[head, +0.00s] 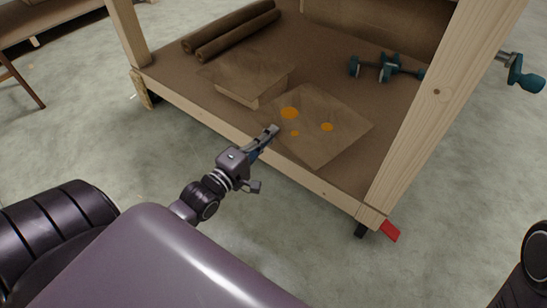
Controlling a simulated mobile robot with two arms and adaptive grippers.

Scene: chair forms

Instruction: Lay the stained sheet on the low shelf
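The stained sheet (335,139) is brown with several orange spots and lies flat on the low shelf (190,98) of a wooden bench. My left gripper (273,132) is at the sheet's left edge, by the shelf's front board. Its fingertips overlap that edge in the picture. The fingers look close together, and I cannot tell whether they touch the sheet or have a gap between them. My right gripper is out of view; only a dark part of my arm shows at the lower right.
A stack of plain brown sheets (250,77) lies left of the stained sheet, with brown rolls (235,35) behind. A teal clamp-like tool (388,68) lies at the back right. Wooden legs (437,90) flank the opening.

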